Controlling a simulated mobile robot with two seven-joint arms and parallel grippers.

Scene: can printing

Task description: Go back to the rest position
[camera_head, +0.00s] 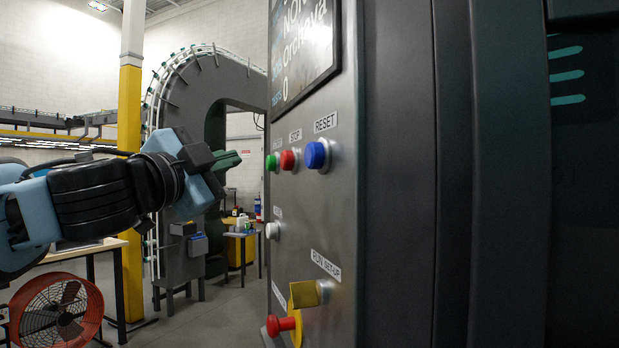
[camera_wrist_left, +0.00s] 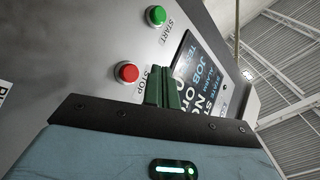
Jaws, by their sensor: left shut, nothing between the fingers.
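My left gripper (camera_head: 228,159) comes in from the left in the head view, its dark green fingers shut and empty. The fingertips are close to the green button (camera_head: 271,162) and red button (camera_head: 287,160) on the grey control panel (camera_head: 345,215); a gap seems to show between them in the head view. In the left wrist view the shut fingers (camera_wrist_left: 163,88) appear beside the red STOP button (camera_wrist_left: 127,72), with the green START button (camera_wrist_left: 156,16) above. The blue RESET button (camera_head: 316,155) is to the right. My right gripper is not in view.
A screen (camera_head: 305,45) is above the buttons. A yellow switch (camera_head: 308,293) and a red emergency knob (camera_head: 281,325) stick out lower down. An orange fan (camera_head: 57,312), a table (camera_head: 75,252) and a yellow column (camera_head: 130,180) stand at left. Floor shows between column and panel.

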